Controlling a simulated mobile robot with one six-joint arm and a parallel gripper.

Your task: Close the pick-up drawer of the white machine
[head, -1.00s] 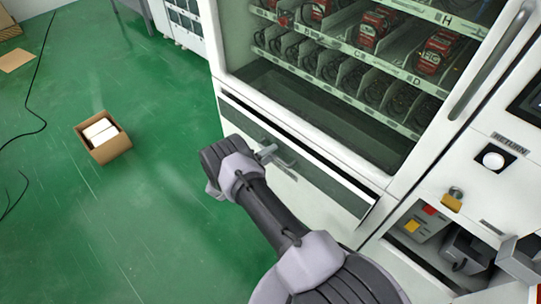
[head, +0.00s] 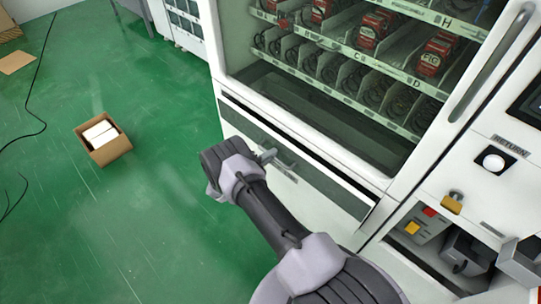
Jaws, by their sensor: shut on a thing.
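The white vending machine (head: 208,40) fills the right of the head view. Its pick-up drawer (head: 335,193) is the low front panel with a dark grey strip, below the glass window. A dark gap shows along the drawer's top edge, so it stands slightly out from the body. My gripper (head: 268,156) is at the drawer's handle (head: 285,165), left of the panel's middle, and is shut on it. My wrist hides part of the drawer's left side, and the exact grip of the fingertips is small in view.
An open cardboard box (head: 104,140) with white packs lies on the green floor at left. A black cable (head: 44,95) runs along the floor. A padlock (head: 453,201) and an open coin compartment (head: 440,240) are at the machine's right. The floor between box and machine is clear.

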